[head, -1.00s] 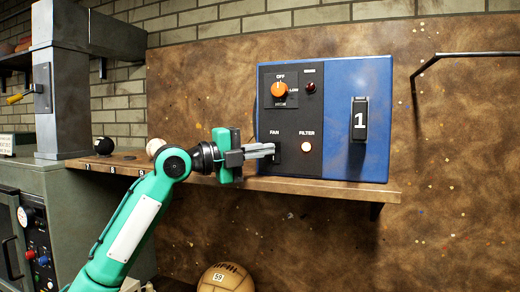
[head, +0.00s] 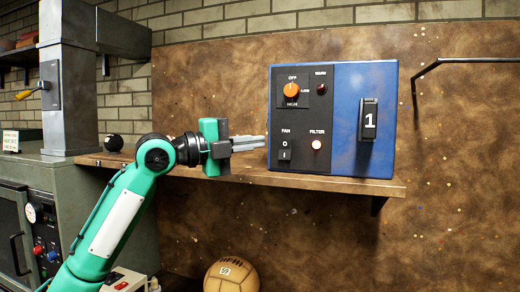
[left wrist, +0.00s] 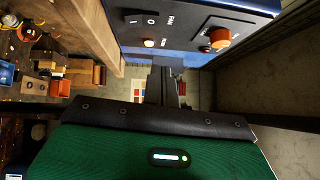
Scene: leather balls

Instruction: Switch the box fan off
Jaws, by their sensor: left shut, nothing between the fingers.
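The blue control box (head: 345,80) stands on the wooden shelf. Its black front panel carries the FAN rocker switch (head: 285,149), marked O above I; I cannot surely tell which side is pressed. The switch also shows in the left wrist view (left wrist: 142,19). My left gripper (head: 264,143) is shut and empty, its fingertips just left of the panel at about the switch's height, apart from the switch. Its fingers (left wrist: 163,87) also show in the left wrist view. My right gripper is not in view.
Above the switch is an orange knob (head: 291,90) by a dark red WARM lamp (head: 321,89). The FILTER lamp (head: 316,144) glows beside the switch. A black handle (head: 369,119) marked 1 juts from the box. The wooden shelf (head: 330,183) runs below; a leather ball (head: 232,276) lies lower.

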